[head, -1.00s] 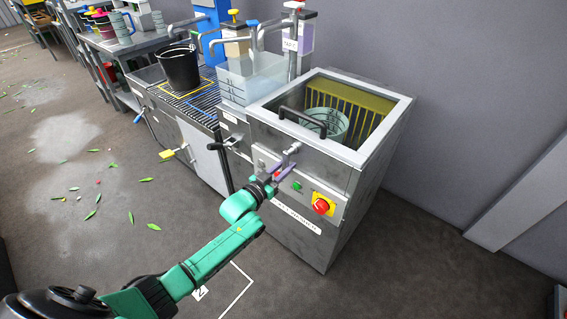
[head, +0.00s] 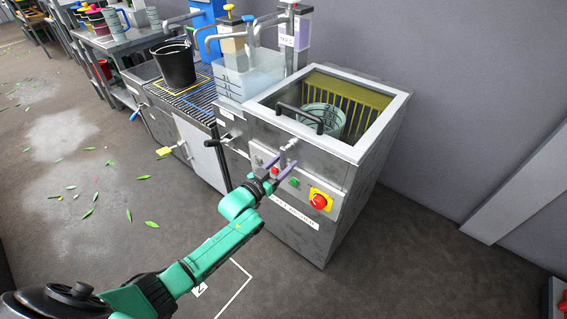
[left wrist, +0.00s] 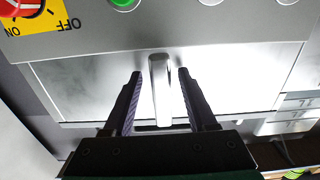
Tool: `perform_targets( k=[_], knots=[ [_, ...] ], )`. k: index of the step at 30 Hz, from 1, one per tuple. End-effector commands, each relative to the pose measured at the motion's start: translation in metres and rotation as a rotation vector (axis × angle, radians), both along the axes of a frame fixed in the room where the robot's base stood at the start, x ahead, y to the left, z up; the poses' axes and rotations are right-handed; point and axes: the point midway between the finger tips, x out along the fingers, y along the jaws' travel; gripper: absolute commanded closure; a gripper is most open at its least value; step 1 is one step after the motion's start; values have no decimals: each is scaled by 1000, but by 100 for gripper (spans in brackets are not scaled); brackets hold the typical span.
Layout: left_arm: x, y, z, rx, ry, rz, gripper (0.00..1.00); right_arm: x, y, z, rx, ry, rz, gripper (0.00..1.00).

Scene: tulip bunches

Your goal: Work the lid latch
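The steel washer (head: 290,225) stands at centre right with its framed, see-through lid (head: 376,122) down. A dark bar handle (head: 299,117) crosses the lid's front. The metal lid latch (head: 290,144) is on the upper front face, below the lid edge. My left gripper (head: 280,165) is at this latch with its fingers spread. In the left wrist view the latch lever (left wrist: 160,90) stands between the two open fingers (left wrist: 160,95), with a gap on each side. My right gripper is not in view.
A green button (head: 294,182) and a red knob on a yellow plate (head: 319,201) sit close to the gripper. A teal bucket (head: 323,117) shows inside the washer. A black bucket (head: 174,65) and clear bins (head: 248,75) stand to the left. Floor in front is mostly clear.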

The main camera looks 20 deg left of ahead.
Motion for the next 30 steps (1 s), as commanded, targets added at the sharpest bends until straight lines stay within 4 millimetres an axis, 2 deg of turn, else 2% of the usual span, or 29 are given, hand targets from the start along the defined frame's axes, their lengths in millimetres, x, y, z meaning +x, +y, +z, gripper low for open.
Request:
perform_targets(
  k=[4, 8, 18, 21, 24, 30],
  knots=[
    [-4, 2, 1, 1, -1, 1, 43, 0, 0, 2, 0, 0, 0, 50],
    [-23, 9, 1, 2, 1, 0, 43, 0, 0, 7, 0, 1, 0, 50],
    [-109, 43, 0, 2, 5, 0, 43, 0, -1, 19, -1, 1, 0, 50],
    [-126, 50, 0, 0, 3, 0, 43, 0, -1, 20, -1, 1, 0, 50],
    [-134, 53, 0, 1, 2, -1, 43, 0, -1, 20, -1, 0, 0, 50],
    [-136, 54, 0, 0, 0, 0, 43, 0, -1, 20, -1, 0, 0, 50]
  ],
)
